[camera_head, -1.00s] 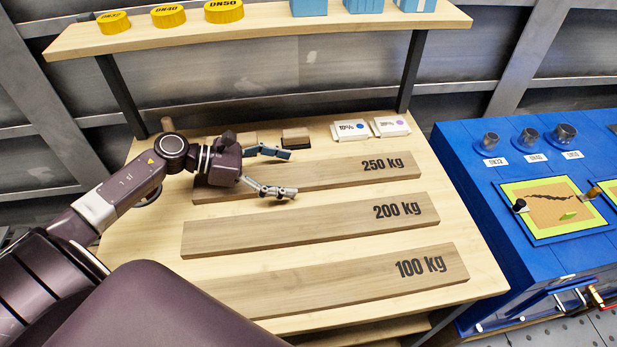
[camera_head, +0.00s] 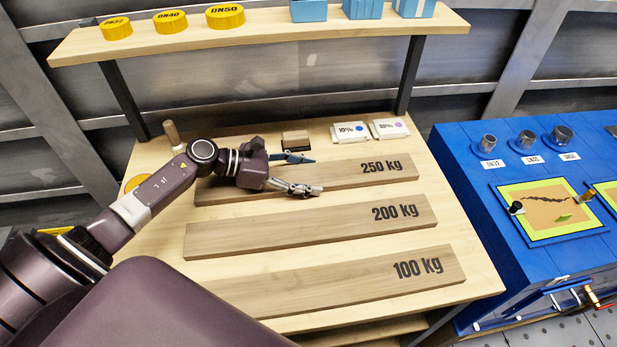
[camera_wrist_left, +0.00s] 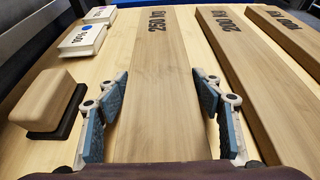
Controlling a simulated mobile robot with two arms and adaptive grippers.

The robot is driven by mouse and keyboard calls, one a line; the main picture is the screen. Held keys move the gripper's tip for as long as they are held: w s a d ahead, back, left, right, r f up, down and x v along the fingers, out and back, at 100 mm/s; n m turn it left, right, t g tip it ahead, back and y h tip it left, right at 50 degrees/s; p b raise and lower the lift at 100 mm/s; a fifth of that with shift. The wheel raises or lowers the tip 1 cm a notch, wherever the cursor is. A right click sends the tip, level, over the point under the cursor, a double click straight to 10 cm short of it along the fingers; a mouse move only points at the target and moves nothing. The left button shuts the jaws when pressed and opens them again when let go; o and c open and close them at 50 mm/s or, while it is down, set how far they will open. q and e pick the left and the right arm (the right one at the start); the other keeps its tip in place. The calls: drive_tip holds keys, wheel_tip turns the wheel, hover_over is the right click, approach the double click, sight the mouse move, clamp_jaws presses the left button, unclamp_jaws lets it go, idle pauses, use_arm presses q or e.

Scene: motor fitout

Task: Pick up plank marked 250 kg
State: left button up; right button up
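The plank marked 250 kg (camera_head: 345,172) lies flat at the back of the wooden table, above the 200 kg plank (camera_head: 310,225) and the 100 kg plank (camera_head: 350,283). My left gripper (camera_head: 303,174) is open over the 250 kg plank. In the left wrist view the 250 kg plank (camera_wrist_left: 153,95) runs between the two spread fingers of the left gripper (camera_wrist_left: 160,115), one finger on each side. I cannot tell whether the fingers touch it. The left arm hides part of the plank's left end. My right gripper is not in view.
A sanding block (camera_head: 296,139) and two white boxes (camera_head: 349,132), (camera_head: 389,128) sit close behind the plank. A shelf (camera_head: 270,30) with yellow caps and blue parts stands above. A blue workbench (camera_head: 480,200) adjoins on the right. The planks lie close together.

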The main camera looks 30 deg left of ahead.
use_arm(q)
drive_tip(key=c, duration=0.7)
drive_tip(key=shift+r, duration=0.1)
drive_tip(key=shift+c, duration=1)
